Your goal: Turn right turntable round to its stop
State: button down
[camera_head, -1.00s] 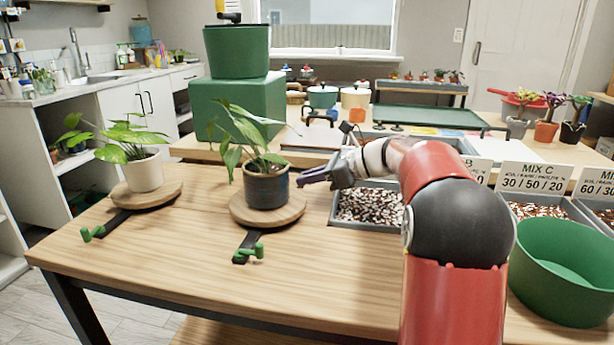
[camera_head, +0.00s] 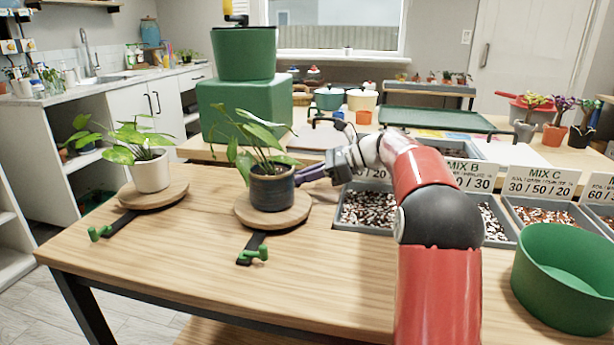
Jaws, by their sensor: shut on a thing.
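The right turntable (camera_head: 300,218) is a round wooden disc on the bench, with a black bar and a green peg (camera_head: 256,254) in front of it. A dark blue pot (camera_head: 272,192) with a leafy plant (camera_head: 252,135) stands upright on the disc. My gripper (camera_head: 300,178) comes in from the right, its purple fingers at the pot's right rim, above the disc. It is shut on the pot's rim, as far as shows; the exact contact is small and partly hidden. The left turntable (camera_head: 172,197) holds a white pot (camera_head: 151,174) with a plant.
Grey trays of potting mix (camera_head: 368,208) with label cards stand just right of the turntable, under my forearm. A green tub (camera_head: 565,275) is at the front right. A green block (camera_head: 225,105) with a green planter stands behind. The bench front is clear.

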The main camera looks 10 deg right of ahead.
jog(key=shift+w+d+f, duration=0.1)
jog(key=shift+d+f, duration=0.05)
jog(key=shift+d, duration=0.25)
jog(key=c, duration=1.5)
grip_release()
jog(key=shift+w+d, duration=0.1)
jog(key=shift+d, duration=0.05)
jog(key=shift+o, duration=0.5)
jog(key=shift+a, duration=0.25)
